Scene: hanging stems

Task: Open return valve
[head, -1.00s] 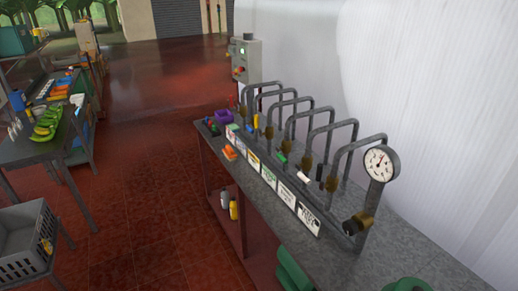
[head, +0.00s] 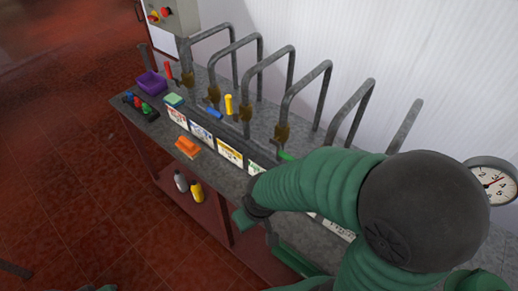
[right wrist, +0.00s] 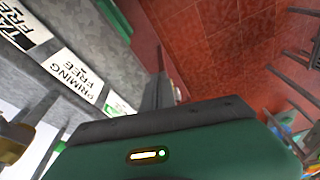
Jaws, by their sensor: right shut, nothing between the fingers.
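A row of grey bent pipes carries brass valves with coloured handles on the bench. In the head view a red handle (head: 168,70) and a yellow handle (head: 229,105) stand up. A blue handle (head: 214,113) and a green handle (head: 286,155) lie low. Label cards (head: 229,153) line the bench front; none legibly says return, so I cannot tell which valve is the return valve. My right arm hides the near valves. My right gripper (right wrist: 160,88) is shut and empty, near the bench front; the wrist view shows it beside cards, one reading PRIMING FREE (right wrist: 76,76). My left gripper is out of view.
A pressure gauge (head: 494,183) stands at the right. A purple bin (head: 152,83), an orange item (head: 187,147) and a control box (head: 168,16) are toward the far end. Bottles (head: 196,190) stand on the lower shelf. Red floor (head: 70,190) lies open at the left.

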